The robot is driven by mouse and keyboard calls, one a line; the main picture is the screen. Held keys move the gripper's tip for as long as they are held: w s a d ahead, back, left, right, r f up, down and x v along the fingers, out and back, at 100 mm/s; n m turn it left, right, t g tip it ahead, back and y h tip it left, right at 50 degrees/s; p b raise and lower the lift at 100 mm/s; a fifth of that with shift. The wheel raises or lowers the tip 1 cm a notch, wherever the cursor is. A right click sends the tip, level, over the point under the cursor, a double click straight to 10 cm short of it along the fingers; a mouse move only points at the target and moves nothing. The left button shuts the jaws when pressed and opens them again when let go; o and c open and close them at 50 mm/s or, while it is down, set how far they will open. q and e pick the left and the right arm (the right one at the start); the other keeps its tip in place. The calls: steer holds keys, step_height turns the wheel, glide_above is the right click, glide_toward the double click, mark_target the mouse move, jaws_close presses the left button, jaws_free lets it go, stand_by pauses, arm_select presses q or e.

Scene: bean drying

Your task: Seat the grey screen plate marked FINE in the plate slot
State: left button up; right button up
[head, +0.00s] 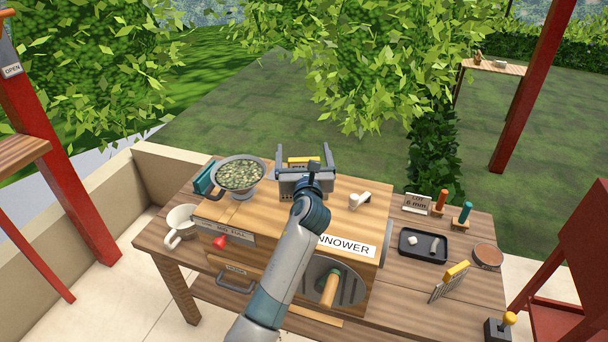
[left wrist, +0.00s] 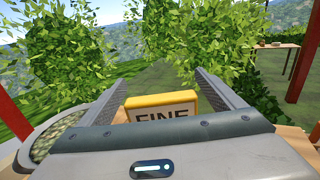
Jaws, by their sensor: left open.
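The yellow handle of the FINE plate (head: 299,161) shows at the top of the winnower box, partly behind my left gripper. In the left wrist view the handle marked FINE (left wrist: 162,104) stands between the two fingers, with gaps on both sides. My left gripper (head: 304,152) is open, with one finger on each side of the handle and nothing clamped. The grey part of the plate and the plate slot are hidden by the gripper, so I cannot tell how deep the plate sits. My right gripper is not in view.
A bowl of beans (head: 240,175) sits on the left of the winnower (head: 362,215). A white handle (head: 360,200) is on its right. A white jug (head: 181,224) stands at left.

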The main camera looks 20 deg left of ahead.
arm_select(q)
steer(key=shift+w, duration=0.2)
stand_by(0.3)
steer(key=c, duration=1.8)
steer(key=s+d+r+b, duration=0.3)
steer(key=d+r, duration=0.8)
steer(key=shift+s+b, duration=0.3)
steer(key=shift+b, duration=0.1)
